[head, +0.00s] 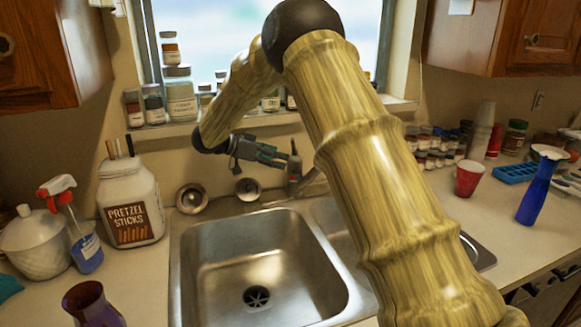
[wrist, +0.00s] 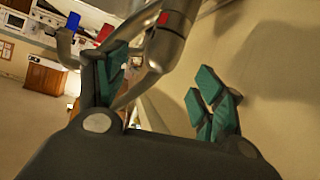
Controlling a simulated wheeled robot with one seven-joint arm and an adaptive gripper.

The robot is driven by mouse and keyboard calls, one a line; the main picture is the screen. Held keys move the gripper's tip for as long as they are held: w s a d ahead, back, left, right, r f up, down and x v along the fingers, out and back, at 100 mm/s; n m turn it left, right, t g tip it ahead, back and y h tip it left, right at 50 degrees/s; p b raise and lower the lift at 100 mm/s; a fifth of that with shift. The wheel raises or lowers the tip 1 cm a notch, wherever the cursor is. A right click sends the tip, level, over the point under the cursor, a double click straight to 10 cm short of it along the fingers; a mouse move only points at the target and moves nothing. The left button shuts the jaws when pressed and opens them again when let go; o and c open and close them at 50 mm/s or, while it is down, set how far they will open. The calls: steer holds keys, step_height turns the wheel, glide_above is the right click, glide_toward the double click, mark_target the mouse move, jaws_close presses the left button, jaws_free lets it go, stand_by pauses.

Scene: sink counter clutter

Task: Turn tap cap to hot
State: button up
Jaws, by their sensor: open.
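The metal tap (head: 295,168) stands behind the sink, with a small red mark on its body. In the wrist view the tap (wrist: 164,48) is close, and its red mark faces me near the top of the picture. My gripper (head: 270,155) is beside the tap on its left in the head view. In the wrist view my gripper (wrist: 163,92) is open, with teal finger pads apart. The tap body shows between and just beyond the fingertips, near the left finger. I cannot tell whether a finger touches it. My arm hides part of the area to its right.
The steel sink (head: 190,262) is in front, empty. Two metal cups (head: 192,198) (head: 248,189) sit behind it. A pretzel jar (head: 130,200) and spray bottle (head: 78,230) stand left. Jars (head: 180,97) line the sill. A red cup (head: 468,178) and blue bottle (head: 536,195) stand right.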

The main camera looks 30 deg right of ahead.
mark_target(290, 161)
step_height(290, 161, up, 4)
steer(key=s+a+n+t+y+b, duration=0.1)
steer(key=s+a+n+t+y, duration=0.1)
steer(key=s+t+y, duration=0.15)
steer(key=shift+y, duration=0.25)
steer(key=x, duration=0.7)
steer(key=w+x, duration=0.1)
steer(key=x, duration=0.3)
steer(key=shift+d+r+p, duration=0.1)
steer(key=shift+r+p, duration=0.15)
steer(key=shift+p, duration=0.05)
steer(key=c, duration=1)
